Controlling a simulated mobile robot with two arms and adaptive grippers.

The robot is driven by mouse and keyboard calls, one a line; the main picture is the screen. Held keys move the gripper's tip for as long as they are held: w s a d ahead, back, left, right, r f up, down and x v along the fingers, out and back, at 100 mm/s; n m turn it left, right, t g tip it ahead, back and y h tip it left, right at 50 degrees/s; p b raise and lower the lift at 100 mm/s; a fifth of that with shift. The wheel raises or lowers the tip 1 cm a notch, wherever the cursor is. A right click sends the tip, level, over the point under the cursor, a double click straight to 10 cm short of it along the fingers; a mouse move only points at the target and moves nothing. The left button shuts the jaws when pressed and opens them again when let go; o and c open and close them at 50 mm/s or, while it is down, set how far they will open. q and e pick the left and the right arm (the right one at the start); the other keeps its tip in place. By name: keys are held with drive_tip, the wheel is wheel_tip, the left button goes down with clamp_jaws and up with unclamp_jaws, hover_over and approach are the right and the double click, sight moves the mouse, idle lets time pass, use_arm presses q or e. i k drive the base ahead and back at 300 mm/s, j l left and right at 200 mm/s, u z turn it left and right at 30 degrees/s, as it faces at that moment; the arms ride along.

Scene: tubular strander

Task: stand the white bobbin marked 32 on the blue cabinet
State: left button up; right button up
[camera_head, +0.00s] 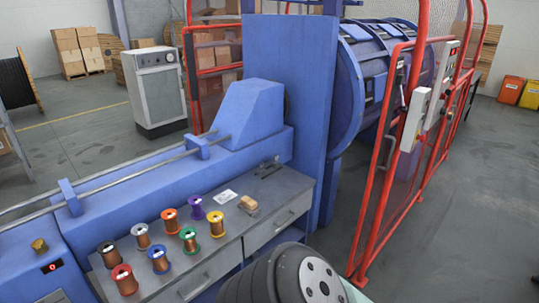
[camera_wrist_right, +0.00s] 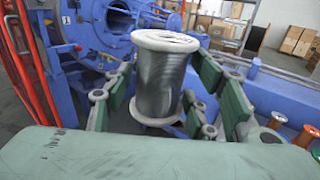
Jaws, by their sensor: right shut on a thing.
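My right gripper (camera_wrist_right: 161,84) is shut on a bobbin (camera_wrist_right: 163,68) with white flanges and grey wire, its green finger pads on either side of it. The bobbin is roughly upright in the right wrist view; no number can be read on it. In the head view a blue cabinet (camera_head: 62,285) with a small red display stands at the lower left, partly cut off by the picture edge. A brass-coloured piece sits on its top. My right arm shows at the bottom of the head view, but its gripper does not. My left gripper is out of view.
A grey workbench (camera_head: 262,205) carries several coloured bobbins, a white label and a small tan block (camera_head: 248,203). Blue machine parts and rods run behind it. A red mesh guard (camera_head: 385,180) stands at the right.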

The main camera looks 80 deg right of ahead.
sight(291, 184)
drive_tip(key=l+z, duration=0.1)
drive_tip(key=z, duration=0.4)
drive_tip(key=l+z, duration=0.15)
drive_tip(key=z, duration=0.35)
drive_tip(key=l+z, duration=0.15)
drive_tip(key=l, duration=0.3)
drive_tip(key=i+l+z, duration=0.2)
drive_tip(key=l, duration=0.25)
drive_tip(key=l+z, duration=0.15)
drive_tip(key=l, duration=0.3)
drive_tip(key=i+l+z, duration=0.2)
drive_tip(key=l, duration=0.25)
drive_tip(key=l+z, duration=0.15)
drive_tip(key=l, duration=0.3)
drive_tip(key=i, duration=0.05)
